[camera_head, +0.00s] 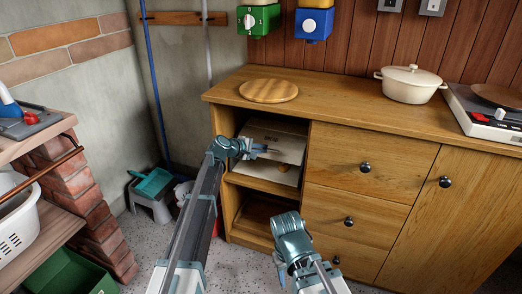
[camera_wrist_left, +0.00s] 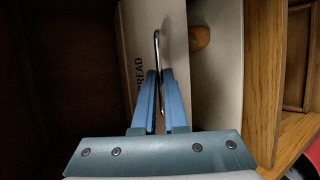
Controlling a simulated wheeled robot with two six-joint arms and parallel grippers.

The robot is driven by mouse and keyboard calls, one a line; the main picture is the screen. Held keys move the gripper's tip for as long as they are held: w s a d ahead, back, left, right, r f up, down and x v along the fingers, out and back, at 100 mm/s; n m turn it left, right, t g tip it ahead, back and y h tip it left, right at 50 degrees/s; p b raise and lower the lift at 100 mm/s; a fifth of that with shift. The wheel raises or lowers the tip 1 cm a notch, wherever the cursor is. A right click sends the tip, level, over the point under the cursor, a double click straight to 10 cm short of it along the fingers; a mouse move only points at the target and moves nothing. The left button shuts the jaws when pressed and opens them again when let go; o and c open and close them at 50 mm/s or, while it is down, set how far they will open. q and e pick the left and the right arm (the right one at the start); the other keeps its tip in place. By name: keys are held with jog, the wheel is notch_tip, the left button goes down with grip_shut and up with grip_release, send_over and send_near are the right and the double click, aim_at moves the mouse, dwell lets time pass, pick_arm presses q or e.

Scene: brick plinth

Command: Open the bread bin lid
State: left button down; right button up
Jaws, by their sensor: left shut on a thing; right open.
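The cream bread bin (camera_head: 289,175) sits in the upper open shelf of the wooden cabinet. Its lid (camera_head: 284,134) looks raised at the front, with a gap below it where a brown loaf (camera_head: 284,167) shows. In the left wrist view the lid (camera_wrist_left: 140,35) bears the word BREAD and a thin metal handle (camera_wrist_left: 157,45). My left gripper (camera_head: 265,149) is at the shelf opening; in the wrist view its blue fingers (camera_wrist_left: 160,78) are shut on the handle. The loaf (camera_wrist_left: 200,38) shows beside the lid there. My right gripper (camera_head: 289,222) is low before the drawers, its fingers barely visible.
Drawers with round knobs stand right of the shelf. A brick plinth (camera_head: 82,185) with a white basket (camera_head: 15,222) is at left.

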pick_arm(q)
jog(key=shift+r, duration=0.1)
dwell(0.3)
jog(key=c, duration=1)
grip_release()
jog(key=shift+o, duration=0.2)
jog(key=p+v, duration=0.6)
jog(key=v, duration=0.7)
jog(key=shift+s+a+r, duration=0.2)
jog(key=shift+a, duration=0.05)
